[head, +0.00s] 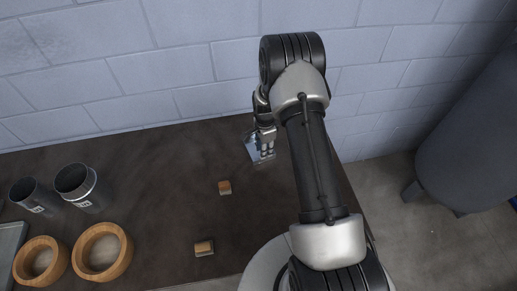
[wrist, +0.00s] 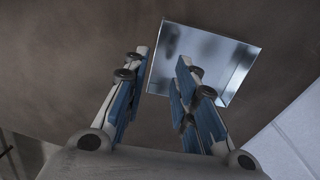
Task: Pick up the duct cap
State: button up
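The duct cap looks like a shallow, shiny square metal pan with raised edges. In the wrist view the duct cap (wrist: 213,62) lies on the dark table beyond my fingers, mostly to the right, with the right finger overlapping its lower left part. In the head view the duct cap (head: 251,147) shows near the far right part of the table, partly hidden by my gripper (head: 267,154).
Two small wood-and-metal blocks (head: 224,187) (head: 204,248) lie on the table (head: 150,170). A block wall (head: 180,60) runs behind. A grey tank (head: 475,140) stands right.

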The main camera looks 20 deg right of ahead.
jog(key=f, duration=0.2)
jog(key=s+f, duration=0.1)
jog(key=shift+f, duration=0.4)
jog(key=shift+w+f, duration=0.15)
jog(key=shift+f, duration=0.45)
jog(key=shift+c, duration=0.3)
grip_shut()
